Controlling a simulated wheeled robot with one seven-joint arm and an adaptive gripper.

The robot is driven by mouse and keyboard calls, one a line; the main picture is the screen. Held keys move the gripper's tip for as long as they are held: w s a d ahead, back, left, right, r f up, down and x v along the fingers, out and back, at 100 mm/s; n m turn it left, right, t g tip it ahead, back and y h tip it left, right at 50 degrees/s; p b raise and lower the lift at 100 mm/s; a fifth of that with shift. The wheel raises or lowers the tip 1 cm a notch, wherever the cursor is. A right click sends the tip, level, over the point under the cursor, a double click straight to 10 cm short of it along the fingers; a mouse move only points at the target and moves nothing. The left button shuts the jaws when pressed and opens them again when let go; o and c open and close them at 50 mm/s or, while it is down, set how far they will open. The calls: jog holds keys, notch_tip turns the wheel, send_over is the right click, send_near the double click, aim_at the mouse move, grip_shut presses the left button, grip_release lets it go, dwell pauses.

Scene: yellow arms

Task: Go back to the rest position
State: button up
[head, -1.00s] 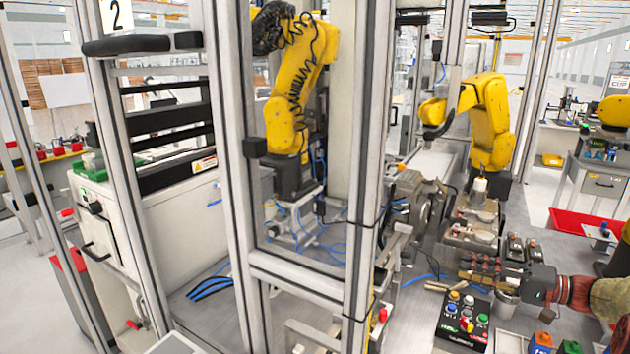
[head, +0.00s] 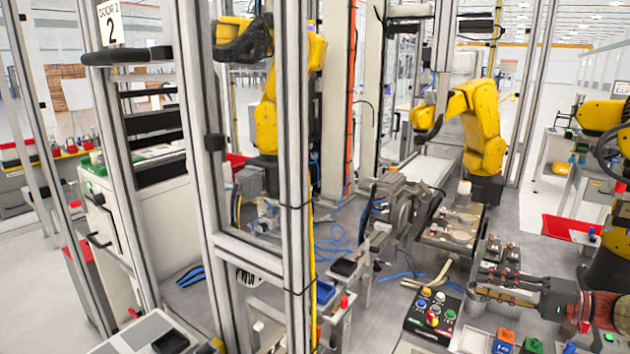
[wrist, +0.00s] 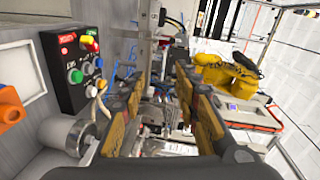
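My gripper (head: 480,288) reaches in from the right edge of the head view, roughly level, with its fingers pointing left. It is above the grey bench, to the right of the button box (head: 433,312). In the wrist view my gripper (wrist: 165,85) shows two worn yellow-and-dark fingers with a wide gap between them. Nothing is held in the gap. The button box also shows in the wrist view (wrist: 75,65), to the left of the fingers, apart from them.
A metal cylinder (wrist: 66,135) lies close left of the fingers in the wrist view. Metal frame posts (head: 295,180) stand at centre. Yellow robot arms (head: 478,125) stand behind the bench. Small coloured blocks (head: 503,340) sit below my gripper in the head view.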

jog(key=s+a+f+m+g+h, duration=0.35)
jog(key=s+f, duration=0.45)
jog(key=f, duration=0.4)
jog(key=s+a+g+h+p, duration=0.2)
jog(key=s+a+g+h, duration=0.3)
jog(key=s, duration=0.6)
jog(key=s+a+r+n+t+h+p, duration=0.4)
jog(key=s+a+r+n, duration=0.4)
jog(key=s+a+r, duration=0.4)
notch_tip(320, 180, up, 2)
jog(key=shift+a+r+h+p, duration=0.25)
jog(key=shift+a+h+p, duration=0.25)
jog(key=shift+a, duration=0.35)
jog(key=shift+n+t, duration=0.25)
